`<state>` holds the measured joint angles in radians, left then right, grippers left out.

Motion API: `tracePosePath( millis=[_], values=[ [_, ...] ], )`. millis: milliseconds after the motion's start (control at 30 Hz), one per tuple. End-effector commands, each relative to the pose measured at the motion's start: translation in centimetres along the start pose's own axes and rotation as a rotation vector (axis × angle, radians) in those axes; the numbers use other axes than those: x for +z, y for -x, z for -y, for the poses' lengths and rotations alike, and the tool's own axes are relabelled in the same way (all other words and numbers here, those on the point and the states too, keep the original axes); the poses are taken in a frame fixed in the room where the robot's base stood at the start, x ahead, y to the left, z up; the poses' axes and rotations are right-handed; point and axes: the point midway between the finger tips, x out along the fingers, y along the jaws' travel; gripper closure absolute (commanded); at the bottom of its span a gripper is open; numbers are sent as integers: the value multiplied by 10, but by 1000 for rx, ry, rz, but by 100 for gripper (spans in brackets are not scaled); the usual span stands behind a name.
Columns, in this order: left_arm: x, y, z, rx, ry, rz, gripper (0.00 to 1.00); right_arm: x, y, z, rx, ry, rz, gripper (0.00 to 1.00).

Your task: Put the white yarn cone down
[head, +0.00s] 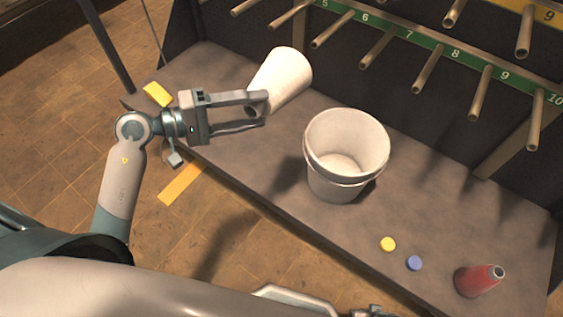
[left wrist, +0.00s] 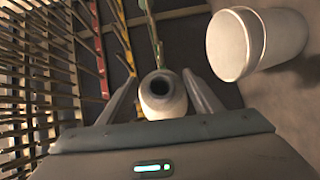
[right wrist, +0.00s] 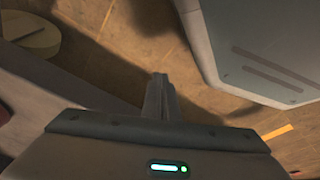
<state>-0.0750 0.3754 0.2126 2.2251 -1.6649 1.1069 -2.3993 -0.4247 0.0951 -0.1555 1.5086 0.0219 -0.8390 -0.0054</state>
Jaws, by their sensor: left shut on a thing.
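The white yarn cone (head: 284,76) is tilted at the left part of the shelf, its narrow end toward my left gripper (head: 264,107). My left gripper is shut on that narrow end. In the left wrist view the cone (left wrist: 162,100) sits between the two fingers, its dark open tip facing the camera. I cannot tell whether its wide end touches the shelf. My right gripper (right wrist: 160,92) has its fingers together with nothing between them, over the floor.
A white bucket (head: 322,180) stands right of the cone on the grey shelf (head: 250,190). A yellow block (head: 157,94) lies at the left end. Yellow (head: 388,244) and blue (head: 414,263) discs and a red cone (head: 478,281) are at the right. Numbered pegs (head: 430,68) jut out above.

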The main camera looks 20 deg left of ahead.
Motion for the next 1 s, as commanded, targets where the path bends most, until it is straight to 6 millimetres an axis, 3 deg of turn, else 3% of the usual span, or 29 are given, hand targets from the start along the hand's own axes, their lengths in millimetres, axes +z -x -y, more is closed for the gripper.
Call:
tracePosePath(
  millis=[433, 633, 833, 1000],
  values=[
    [0, 0, -2, 3, -2, 0, 80, 8, 0, -6, 7, 3, 11, 100],
    [-1, -2, 2, -2, 1, 0, 80, -2, -2, -4, 4, 3, -14, 100],
    [-6, -10, 19, -27, 21, 1, 80, -44, -6, 1, 1, 10, -138, 100],
    [-14, -23, 46, -71, 60, -8, 80, -112, -1, 8, -7, 23, -343, 100]
  ],
)
